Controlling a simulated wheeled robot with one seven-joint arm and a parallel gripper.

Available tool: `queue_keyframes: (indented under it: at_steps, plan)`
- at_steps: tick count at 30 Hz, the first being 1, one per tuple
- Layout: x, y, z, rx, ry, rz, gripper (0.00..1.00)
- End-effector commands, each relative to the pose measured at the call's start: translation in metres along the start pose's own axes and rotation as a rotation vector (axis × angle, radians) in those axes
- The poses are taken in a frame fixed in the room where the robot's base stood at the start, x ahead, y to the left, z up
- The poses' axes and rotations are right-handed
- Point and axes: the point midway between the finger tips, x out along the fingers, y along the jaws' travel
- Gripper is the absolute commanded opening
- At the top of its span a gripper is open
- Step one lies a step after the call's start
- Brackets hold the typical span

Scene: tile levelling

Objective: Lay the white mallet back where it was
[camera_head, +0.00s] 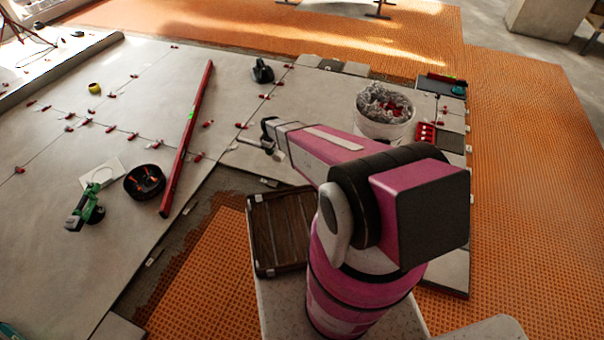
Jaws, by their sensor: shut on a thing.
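My gripper (268,129) is at the far end of my pink arm, low over the grey tiles, and it shows small and dark. It is shut on the white mallet (279,155), whose pale head shows just below the gripper. A thin part, seemingly the handle, reaches left from it. My arm and gripper hide part of the grip. I cannot tell whether the mallet touches the tile.
A long red level (188,140) lies left of the gripper. A bucket (384,113) of grey and red scraps stands right. A black suction cup (262,71), a black bowl (145,182), a green tool (88,208) and several red clips are around. A wooden-slatted tray (283,232) is near my base.

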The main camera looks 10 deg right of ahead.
Motion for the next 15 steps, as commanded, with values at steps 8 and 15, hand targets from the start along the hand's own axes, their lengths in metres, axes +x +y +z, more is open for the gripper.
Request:
queue_keyframes:
  at_steps: [8,15]
  plan:
    - [0.044,-0.009,0.003,-0.051,0.000,-0.003,0.00]
    - [0.063,0.010,0.025,-0.054,0.000,-0.003,0.00]
